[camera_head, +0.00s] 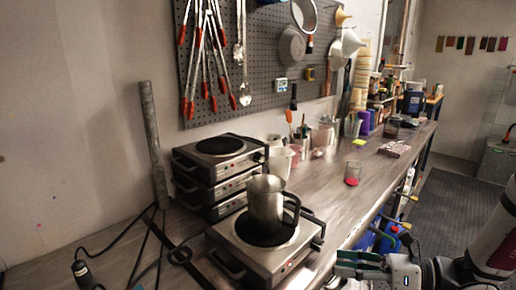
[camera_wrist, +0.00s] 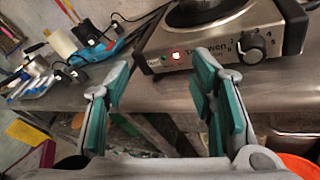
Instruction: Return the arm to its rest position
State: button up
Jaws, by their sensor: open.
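My gripper (camera_head: 362,264) is at the lower right of the head view, in front of the workbench's front edge. Its fingers are apart with nothing between them. In the wrist view my gripper (camera_wrist: 160,95) shows two teal-padded fingers, open, facing the bench edge and the front of a hot plate. The hot plate (camera_wrist: 222,40) has a lit red light and a black knob. In the head view the single hot plate (camera_head: 270,262) bears a steel pitcher (camera_head: 265,203) standing upright. My gripper is to the right of that hot plate and apart from it.
A stack of hot plates (camera_head: 215,172) stands behind the pitcher. A glass jar with red contents (camera_head: 352,173) stands farther along the workbench (camera_head: 325,205). Blue buckets (camera_head: 368,238) sit below the bench. Cables lie at the left. The floor at right (camera_head: 450,205) is clear.

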jog(key=s+a+r+n+g+h, duration=0.3)
jog(key=s+r+n+g+h, duration=0.1)
jog(key=s+n, duration=0.35)
jog(key=s+a+r+n+g+h, duration=0.35)
jog(key=s+n, duration=0.25)
jog(key=n, duration=0.2)
jog(key=s+d+r+n+t+h+p, duration=0.1)
jog(key=s+d+r+n+t+h, duration=0.4)
jog(key=n, duration=0.7)
notch_tip(320, 180, up, 3)
jog(key=shift+s+d+r+h, duration=0.2)
jog(key=shift+s+d+h, duration=0.1)
jog(key=shift+s+h, duration=0.7)
